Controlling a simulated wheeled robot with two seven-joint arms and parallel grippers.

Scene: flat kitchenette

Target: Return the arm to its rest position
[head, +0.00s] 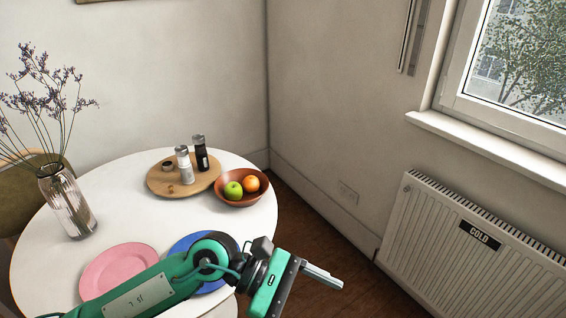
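My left arm reaches in from the bottom left over the front of the round white table (120,215). Its green and black gripper (334,282) is out past the table's right edge, above the wooden floor. The two grey fingers lie close together, pointing right, and look shut with nothing between them. The arm covers part of a pink plate (120,265) and a blue plate (185,245) on the table; I cannot tell whether it touches them. My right gripper is not in view.
A glass vase (68,205) with dried flowers stands at the table's left. A round wooden tray (160,186) holds white and black shakers. A brown bowl (240,201) holds fruit. A white radiator (450,250) is at the right; open floor (320,225) lies between.

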